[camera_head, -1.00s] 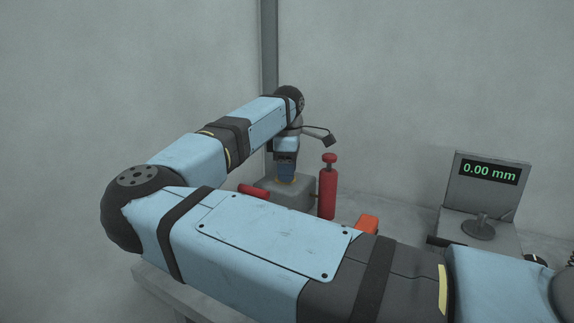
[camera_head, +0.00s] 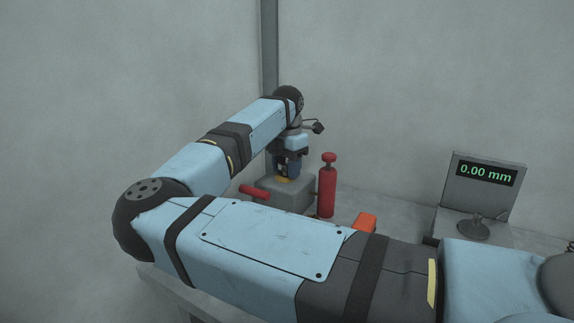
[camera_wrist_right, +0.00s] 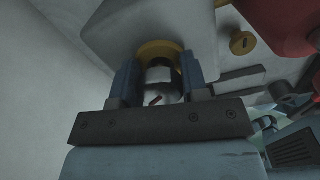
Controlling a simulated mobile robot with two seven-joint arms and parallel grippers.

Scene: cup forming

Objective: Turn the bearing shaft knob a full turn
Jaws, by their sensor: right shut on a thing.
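The bearing shaft knob (camera_wrist_right: 160,80) is a pale round piece with a small red mark. In the right wrist view it sits between my gripper's two blue fingers. A yellow ring (camera_wrist_right: 151,48) surrounds its base, against a grey block. In the head view the grey block (camera_head: 292,197) stands on the bench, with the yellow ring (camera_head: 284,180) on top. My right gripper (camera_head: 287,173) points down there, shut on the knob; its fingers (camera_wrist_right: 160,84) show on either side of the knob in the wrist view. The knob is mostly hidden in the head view. My left gripper is out of view.
A red cylinder with a round cap (camera_head: 327,188) stands just right of the block. A red handle (camera_head: 254,191) lies at its left. An orange piece (camera_head: 366,222) is nearer. A gauge reading 0.00 mm (camera_head: 487,173) stands at the right. Walls are close behind.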

